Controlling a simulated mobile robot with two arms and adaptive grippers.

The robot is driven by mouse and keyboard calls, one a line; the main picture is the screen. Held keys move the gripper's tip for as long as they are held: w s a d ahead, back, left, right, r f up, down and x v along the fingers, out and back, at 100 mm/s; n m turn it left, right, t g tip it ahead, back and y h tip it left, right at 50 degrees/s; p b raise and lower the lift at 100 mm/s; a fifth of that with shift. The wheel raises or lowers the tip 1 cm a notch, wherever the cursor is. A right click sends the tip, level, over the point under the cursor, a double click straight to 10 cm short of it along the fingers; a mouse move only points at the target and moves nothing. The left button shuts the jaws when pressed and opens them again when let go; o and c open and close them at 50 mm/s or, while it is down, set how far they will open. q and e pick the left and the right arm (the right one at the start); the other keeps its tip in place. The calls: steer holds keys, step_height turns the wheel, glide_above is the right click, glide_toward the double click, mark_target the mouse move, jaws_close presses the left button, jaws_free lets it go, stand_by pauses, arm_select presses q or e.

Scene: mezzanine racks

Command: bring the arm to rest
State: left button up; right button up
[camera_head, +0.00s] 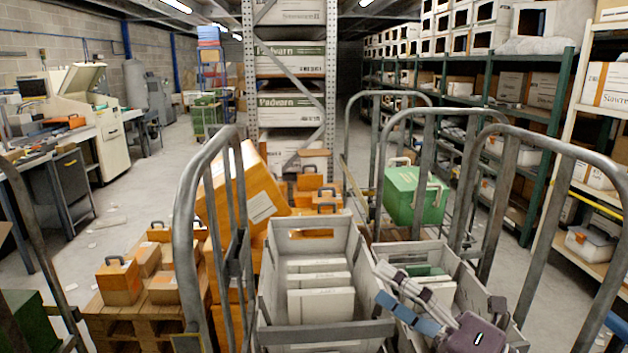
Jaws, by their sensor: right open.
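My right gripper (383,283) comes in at the lower right, with a purple-grey body and two fingers, one grey and one blue. The fingers are spread, with nothing seen between them. They show in front of the right grey crate (466,277), near its left wall; I cannot tell whether they touch it. My left gripper is not in view.
A left grey crate (342,230) holds several pale boxes. Metal cart rails (185,225) stand close around the crates. Orange cases (120,281) sit on a pallet at left. A green case (415,196) stands behind. Open floor (150,195) lies at left.

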steer(key=w+d+m+t+h, duration=0.1)
steer(key=d+m+t+h, duration=0.95)
steer(key=m, duration=0.75)
steer(key=s+d+f+m+g+h, duration=0.35)
steer(key=f+m+g, duration=0.2)
steer(key=f, duration=0.45)
steer(key=s+d+f+m+g+h, duration=0.2)
steer(key=d+f+m+g+h, duration=0.3)
steer(key=f, duration=0.5)
steer(key=s+a+f+m+g+y, duration=0.2)
steer(key=s+a+f+g, duration=0.3)
steer(key=s+f, duration=0.55)
steer(key=s+a+f+m+g+y, duration=0.15)
steer(key=s+a+f+g, duration=0.35)
steer(key=s+f, duration=0.5)
step_height(320, 180, down, 28)
steer(key=s+f+g+b, duration=0.1)
steer(key=s+b, duration=0.2)
steer(key=b, duration=0.3)
steer(key=s+d+f+g+b, duration=0.1)
steer(key=s+d+f+b, duration=0.2)
steer(key=s+f, duration=1.3)
step_height(320, 180, down, 4)
steer(key=shift+s+f+n+g+b, duration=0.1)
steer(key=shift+s+n+g+b, duration=0.2)
steer(key=shift+s+n+b, duration=0.15)
